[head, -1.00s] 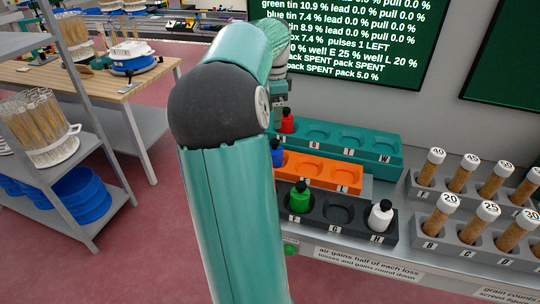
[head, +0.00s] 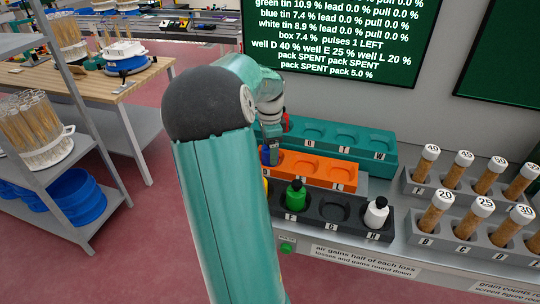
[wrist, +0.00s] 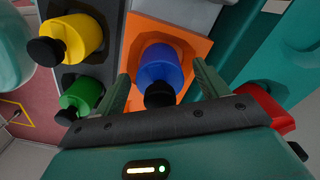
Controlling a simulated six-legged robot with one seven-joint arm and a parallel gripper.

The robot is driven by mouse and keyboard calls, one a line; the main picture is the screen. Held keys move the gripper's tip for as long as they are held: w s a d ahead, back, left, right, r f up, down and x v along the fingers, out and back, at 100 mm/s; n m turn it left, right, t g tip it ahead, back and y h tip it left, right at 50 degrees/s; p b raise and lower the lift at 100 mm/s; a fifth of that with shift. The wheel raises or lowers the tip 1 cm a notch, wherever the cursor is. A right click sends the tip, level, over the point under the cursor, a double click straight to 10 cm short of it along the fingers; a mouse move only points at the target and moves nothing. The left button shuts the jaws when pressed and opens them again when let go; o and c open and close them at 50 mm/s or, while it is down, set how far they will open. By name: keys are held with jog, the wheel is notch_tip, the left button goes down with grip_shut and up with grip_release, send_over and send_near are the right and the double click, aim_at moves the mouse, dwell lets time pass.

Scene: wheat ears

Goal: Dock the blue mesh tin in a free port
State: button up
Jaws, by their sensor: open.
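The blue tin (wrist: 160,68) has a black cap and stands in a port of the orange rack (wrist: 196,43). In the head view it (head: 270,157) is partly covered by my arm. My gripper (wrist: 160,72) is open, with one finger on each side of the blue tin; I cannot tell whether they touch it. The orange rack (head: 318,158) has two empty ports right of the blue tin. The teal rack (head: 352,128) shows empty ports right of the red tin (head: 286,122). The dark rack (head: 355,197) has one empty port between the green and white tins.
The green tin (head: 296,197), white tin (head: 376,214) and yellow tin (wrist: 74,38) stand in the dark rack. Grey racks of numbered wheat tubes (head: 436,209) stand at the right. A green screen (head: 340,40) hangs behind. A shelf (head: 60,165) stands at the left.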

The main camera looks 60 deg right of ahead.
jog(key=shift+f, duration=0.35)
jog(key=c, duration=1.2)
jog(key=shift+c, duration=0.2)
jog(key=shift+r, duration=0.1)
jog(key=shift+r, duration=0.5)
notch_tip(320, 180, up, 2)
jog(key=shift+r, duration=0.1)
jog(key=s+a+r, duration=0.4)
jog(key=a+r, duration=0.5)
jog(key=a, duration=0.4)
jog(key=shift+a+r, duration=0.2)
jog(key=shift+r, duration=0.1)
jog(key=shift+s, duration=0.1)
